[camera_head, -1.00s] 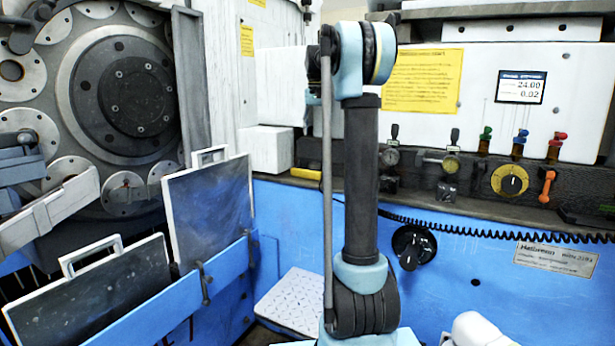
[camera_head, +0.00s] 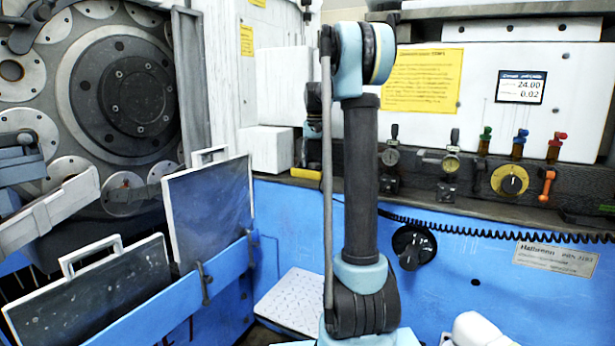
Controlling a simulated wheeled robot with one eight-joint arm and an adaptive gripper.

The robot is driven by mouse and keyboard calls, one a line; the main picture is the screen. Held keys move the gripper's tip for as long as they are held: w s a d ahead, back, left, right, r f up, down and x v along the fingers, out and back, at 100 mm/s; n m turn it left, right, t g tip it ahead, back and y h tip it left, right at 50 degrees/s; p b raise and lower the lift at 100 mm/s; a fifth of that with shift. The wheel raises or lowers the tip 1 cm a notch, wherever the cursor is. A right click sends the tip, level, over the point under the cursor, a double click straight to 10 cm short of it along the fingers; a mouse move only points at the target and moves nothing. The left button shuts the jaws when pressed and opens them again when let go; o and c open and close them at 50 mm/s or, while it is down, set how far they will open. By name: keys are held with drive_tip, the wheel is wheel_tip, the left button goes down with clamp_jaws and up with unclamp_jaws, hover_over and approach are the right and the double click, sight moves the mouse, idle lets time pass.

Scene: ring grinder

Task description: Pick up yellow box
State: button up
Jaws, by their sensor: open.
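A small yellow box (camera_head: 305,173) lies low on the ledge of the machine, just below and right of a white block. Its right end is hidden behind my arm. My gripper (camera_head: 312,150) is mostly hidden behind my upright arm link. Only a dark sliver of it shows, just above the yellow box. It is open, and I see nothing held in it. The picture does not show whether its fingers touch the box.
The white block (camera_head: 269,152) stands close left of the box. A control panel with a yellow-plated knob (camera_head: 510,181) and a coiled black cable (camera_head: 500,234) is at right. Two dark panels with white handles (camera_head: 210,205) stand at left. A pale perforated plate (camera_head: 292,301) lies below.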

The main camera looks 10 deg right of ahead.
drive_tip(key=shift+f, duration=0.35)
clamp_jaws()
